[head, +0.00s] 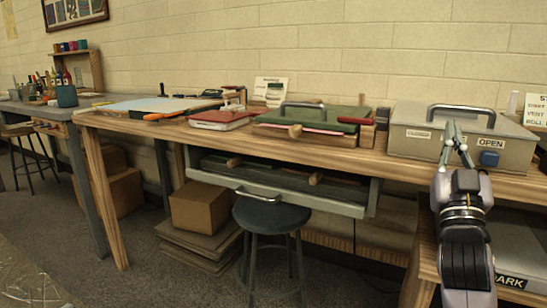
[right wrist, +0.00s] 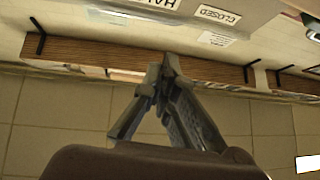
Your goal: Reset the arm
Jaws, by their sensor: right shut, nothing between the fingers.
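My right arm comes up from the lower right of the head view. Its gripper (head: 455,140) points away from me, in front of the grey box with a metal handle (head: 430,112). The fingertips overlap the box's front in the picture; I cannot tell the gap between them. In the right wrist view the fingers (right wrist: 161,76) come together with nothing between them. My left gripper is in neither view.
The wooden bench (head: 385,163) holds a green-topped press (head: 340,113), a red-edged tray (head: 220,118) and a pale board (head: 150,106). An open drawer (head: 345,208) sticks out below. A dark stool (head: 272,217) and a cardboard box (head: 200,207) stand beneath. Floor shows at left.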

